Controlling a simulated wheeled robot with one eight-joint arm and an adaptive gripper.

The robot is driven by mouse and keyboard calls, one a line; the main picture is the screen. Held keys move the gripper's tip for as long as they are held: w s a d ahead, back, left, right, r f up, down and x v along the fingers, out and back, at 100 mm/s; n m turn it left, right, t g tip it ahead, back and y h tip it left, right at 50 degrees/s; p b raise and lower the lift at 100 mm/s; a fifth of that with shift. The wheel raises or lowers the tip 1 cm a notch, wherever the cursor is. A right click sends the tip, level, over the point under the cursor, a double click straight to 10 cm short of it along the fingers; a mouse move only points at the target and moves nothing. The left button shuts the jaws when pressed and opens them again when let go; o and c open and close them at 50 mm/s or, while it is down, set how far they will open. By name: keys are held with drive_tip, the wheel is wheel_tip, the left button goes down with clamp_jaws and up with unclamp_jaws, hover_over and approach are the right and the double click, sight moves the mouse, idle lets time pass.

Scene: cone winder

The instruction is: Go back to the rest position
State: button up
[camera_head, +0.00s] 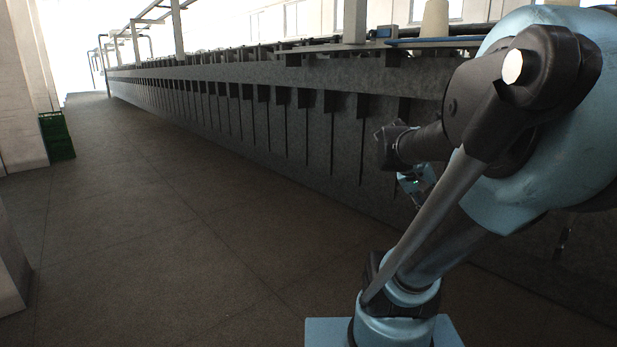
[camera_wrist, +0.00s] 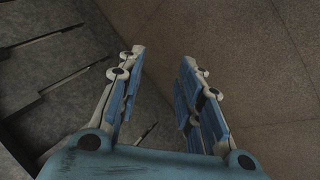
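In the wrist view, my gripper (camera_wrist: 160,72) is open. Its two blue and white fingers stand apart with nothing between them but the floor and the machine's side beyond. In the head view, my arm fills the right side, and part of my gripper (camera_head: 418,186) shows small behind the arm links. The long grey cone winder (camera_head: 300,125) runs from the right into the distance at the left, close behind my arm.
A pale cone (camera_head: 435,18) stands on top of the machine at the upper right. The aisle floor (camera_head: 140,230) between is clear.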

drive_tip(key=s+a+f+n+y, duration=0.1)
drive_tip(key=s+a+f+y, duration=0.1)
drive_tip(key=a, duration=0.3)
drive_tip(key=s+a+f+n+t+y, duration=0.1)
drive_tip(key=a+f+y, duration=0.1)
drive_tip(key=a+f, duration=0.3)
drive_tip(key=s+a+f+n+y, duration=0.1)
drive_tip(key=s+a+f+y, duration=0.1)
drive_tip(key=a, duration=0.4)
wheel_tip(320, 180, down, 2)
drive_tip(key=shift+s+a+f+y, duration=0.15)
drive_tip(key=shift+s+y, duration=0.2)
drive_tip(key=shift+y, duration=0.25)
drive_tip(key=shift+w+f, duration=0.1)
drive_tip(key=shift+w, duration=0.35)
